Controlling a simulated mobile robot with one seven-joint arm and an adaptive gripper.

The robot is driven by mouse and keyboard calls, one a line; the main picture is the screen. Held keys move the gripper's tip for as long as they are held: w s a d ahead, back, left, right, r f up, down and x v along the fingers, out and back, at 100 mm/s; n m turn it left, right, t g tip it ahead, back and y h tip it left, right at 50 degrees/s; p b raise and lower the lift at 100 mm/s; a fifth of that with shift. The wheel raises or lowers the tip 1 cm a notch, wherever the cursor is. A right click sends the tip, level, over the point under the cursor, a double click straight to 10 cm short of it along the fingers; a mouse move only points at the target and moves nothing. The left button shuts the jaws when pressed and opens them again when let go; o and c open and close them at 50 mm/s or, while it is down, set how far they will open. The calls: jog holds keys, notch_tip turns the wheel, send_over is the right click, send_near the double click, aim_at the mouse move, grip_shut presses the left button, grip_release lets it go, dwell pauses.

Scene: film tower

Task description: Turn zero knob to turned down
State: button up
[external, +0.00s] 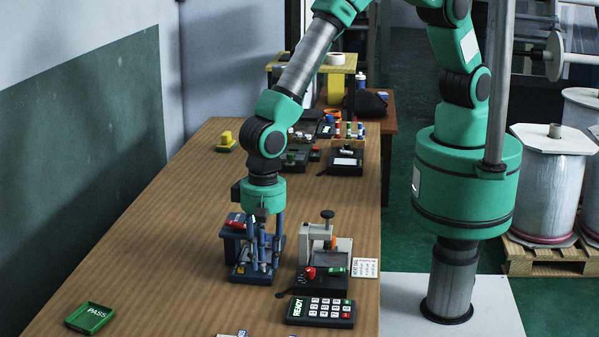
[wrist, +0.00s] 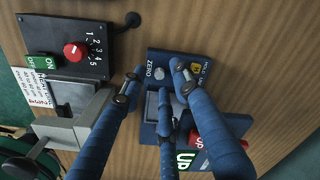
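The zero knob (wrist: 160,73) is a small round grey knob beside the white ZERO lettering on a blue device (wrist: 157,55). The device (external: 238,279) stands on the wooden table in the external view, partly hidden by my gripper (external: 262,243). In the wrist view my gripper (wrist: 156,82) has its blue fingers spread, with tips on both sides of the knob and one below it. The fingers look open and empty. I cannot tell whether any tip touches the knob. The knob is hidden in the external view.
A black box with a red dial (wrist: 74,51) and a green switch (wrist: 43,65) stands beside the device. A grey press (external: 325,243) is close by. A READY keypad (external: 320,311) and a green PASS tray (external: 90,318) lie nearer the front. The table's left middle is clear.

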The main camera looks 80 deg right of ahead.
jog(key=shift+f, duration=0.3)
grip_shut()
jog(key=shift+n+p, duration=0.65)
jog(key=shift+n, duration=1.65)
